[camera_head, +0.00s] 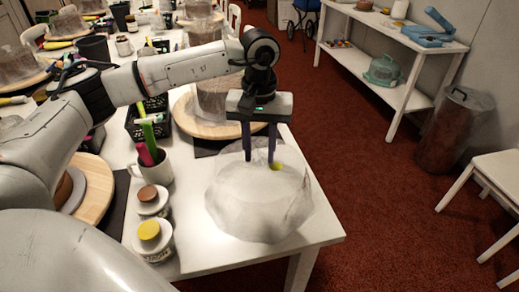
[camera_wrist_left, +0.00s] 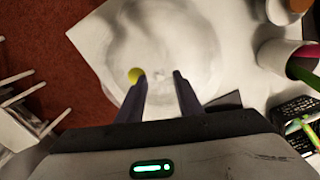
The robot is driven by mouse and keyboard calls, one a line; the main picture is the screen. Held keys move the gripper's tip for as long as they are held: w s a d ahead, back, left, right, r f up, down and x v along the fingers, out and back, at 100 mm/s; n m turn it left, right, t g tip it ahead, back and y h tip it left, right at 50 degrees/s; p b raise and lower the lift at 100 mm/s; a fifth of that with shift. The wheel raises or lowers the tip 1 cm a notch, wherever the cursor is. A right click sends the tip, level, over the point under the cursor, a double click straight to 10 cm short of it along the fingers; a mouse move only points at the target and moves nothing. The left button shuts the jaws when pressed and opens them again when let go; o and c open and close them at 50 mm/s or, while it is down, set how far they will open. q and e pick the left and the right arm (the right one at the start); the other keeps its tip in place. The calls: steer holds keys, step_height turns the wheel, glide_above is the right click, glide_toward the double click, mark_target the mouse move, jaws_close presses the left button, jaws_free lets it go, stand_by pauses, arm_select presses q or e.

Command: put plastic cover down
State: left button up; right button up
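The plastic cover (camera_head: 258,205) is a cloudy, translucent dome at the near right corner of the white table. It also shows as a pale round shape in the left wrist view (camera_wrist_left: 165,30). My left gripper (camera_head: 259,158) points down at the top of the cover. Its two fingers (camera_wrist_left: 160,78) are apart, with no solid thing visible between them. I cannot tell whether the fingertips touch the cover. A small yellow spot (camera_head: 277,166) shows at the cover's top beside one finger. My right gripper is not in view.
Jars with brown (camera_head: 148,194) and yellow (camera_head: 149,230) lids stand left of the cover, near a mug of tools (camera_head: 152,165). A wooden turntable (camera_head: 185,116) with a covered cake is behind. The table edge is close on the right; red carpet (camera_head: 370,190) lies beyond.

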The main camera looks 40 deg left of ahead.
arm_select(q)
step_height(320, 180, up, 12)
steer(key=shift+r, duration=0.15)
stand_by(0.6)
